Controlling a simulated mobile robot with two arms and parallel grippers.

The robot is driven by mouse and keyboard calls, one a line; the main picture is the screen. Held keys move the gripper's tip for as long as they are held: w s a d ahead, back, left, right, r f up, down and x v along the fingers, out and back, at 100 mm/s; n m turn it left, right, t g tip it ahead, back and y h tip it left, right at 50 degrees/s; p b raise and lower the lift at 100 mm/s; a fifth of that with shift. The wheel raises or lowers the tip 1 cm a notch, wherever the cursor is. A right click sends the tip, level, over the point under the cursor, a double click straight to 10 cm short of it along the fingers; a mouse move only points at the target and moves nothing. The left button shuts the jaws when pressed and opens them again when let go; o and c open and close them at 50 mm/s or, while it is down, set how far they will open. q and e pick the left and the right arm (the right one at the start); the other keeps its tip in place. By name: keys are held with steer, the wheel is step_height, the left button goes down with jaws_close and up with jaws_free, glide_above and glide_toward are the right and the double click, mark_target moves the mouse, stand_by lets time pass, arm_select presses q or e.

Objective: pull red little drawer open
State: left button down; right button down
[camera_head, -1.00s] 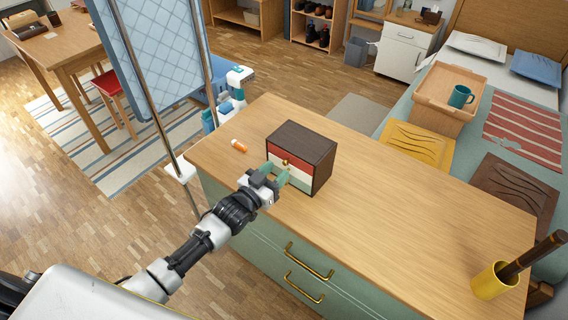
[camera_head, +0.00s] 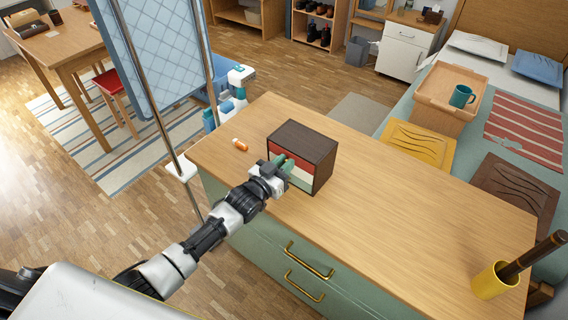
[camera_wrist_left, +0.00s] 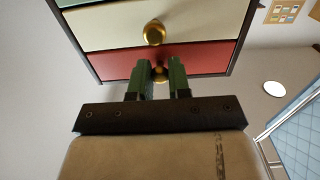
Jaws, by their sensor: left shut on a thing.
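A small dark-brown cabinet (camera_head: 305,142) stands on the wooden counter. Its red drawer (camera_head: 303,159) is the top one, with a white drawer (camera_head: 306,174) below it. The wrist view is turned over, so the red drawer (camera_wrist_left: 205,58) shows under the white one (camera_wrist_left: 105,30). My left gripper (camera_head: 284,163) is at the cabinet's front. Its green fingers (camera_wrist_left: 161,75) are shut on the red drawer's gold knob (camera_wrist_left: 160,72), which is partly hidden between them. The red front looks about level with the cabinet. My right gripper is in neither view.
An orange-and-white capsule-shaped thing (camera_head: 240,144) lies left of the cabinet on the counter (camera_head: 400,210). A yellow cup (camera_head: 491,281) with a dark stick stands at the counter's right end. The counter between is clear.

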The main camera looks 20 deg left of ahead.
arm_select(q)
steer(key=p+v, duration=0.3)
steer(key=v, duration=0.3)
steer(key=c, duration=1.1)
jaws_free()
steer(key=shift+o, duration=0.2)
steer(key=v, duration=1.1)
steer(key=shift+b, duration=0.45)
steer(key=shift+d, duration=0.1)
